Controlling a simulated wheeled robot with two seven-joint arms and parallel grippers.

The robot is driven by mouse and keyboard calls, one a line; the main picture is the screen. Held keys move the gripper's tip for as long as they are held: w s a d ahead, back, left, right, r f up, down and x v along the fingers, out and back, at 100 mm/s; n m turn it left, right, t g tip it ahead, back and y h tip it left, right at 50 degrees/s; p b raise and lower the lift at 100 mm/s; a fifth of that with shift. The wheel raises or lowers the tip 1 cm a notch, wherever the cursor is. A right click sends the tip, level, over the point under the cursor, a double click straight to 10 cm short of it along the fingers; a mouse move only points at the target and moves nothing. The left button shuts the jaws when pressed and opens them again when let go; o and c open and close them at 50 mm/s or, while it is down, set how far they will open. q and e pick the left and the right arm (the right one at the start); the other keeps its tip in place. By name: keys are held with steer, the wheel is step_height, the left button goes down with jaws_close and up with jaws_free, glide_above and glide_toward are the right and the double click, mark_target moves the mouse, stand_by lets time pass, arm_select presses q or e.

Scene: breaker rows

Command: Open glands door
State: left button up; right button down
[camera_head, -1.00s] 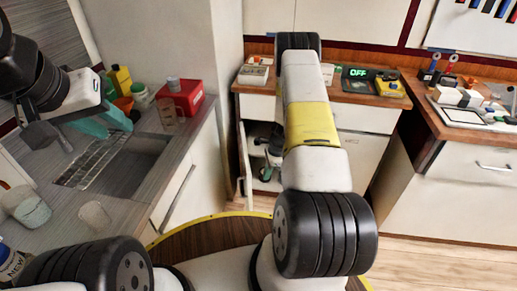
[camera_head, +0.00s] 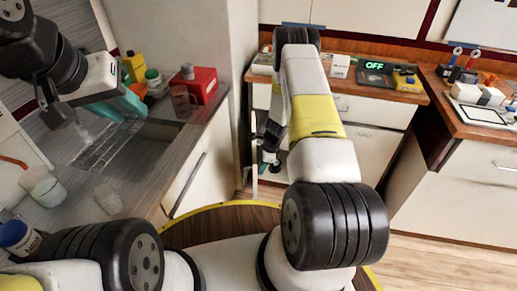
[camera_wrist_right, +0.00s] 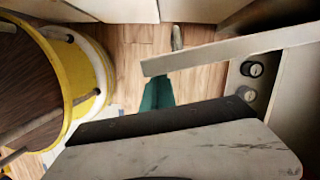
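The glands door (camera_head: 254,165) is a narrow pale panel standing open at the left of the low cabinet in the head view. In the right wrist view the door (camera_wrist_right: 225,51) shows nearly edge-on, with a metal handle (camera_wrist_right: 177,38) beyond its free end. My right gripper (camera_head: 269,157) is low at the cabinet opening, partly hidden by my arm. Its teal finger (camera_wrist_right: 157,93) points down beside the door's free end; I cannot tell its opening or any contact. My left gripper (camera_head: 119,104) is above the sink, its teal fingers apart and empty.
Two round dark fittings (camera_wrist_right: 249,80) sit inside the cabinet beside the door. A red box (camera_head: 198,84) and bottles stand on the left counter. A display reading OFF (camera_head: 375,67) is on the back counter. Wooden floor (camera_head: 440,265) is clear at right.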

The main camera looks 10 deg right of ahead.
steer(key=w+a+m, duration=0.3)
steer(key=a+m, duration=0.1)
steer(key=a, duration=0.8)
steer(key=shift+w+a+t, duration=0.3)
steer(key=shift+a+t, duration=0.1)
steer(key=shift+d, duration=0.1)
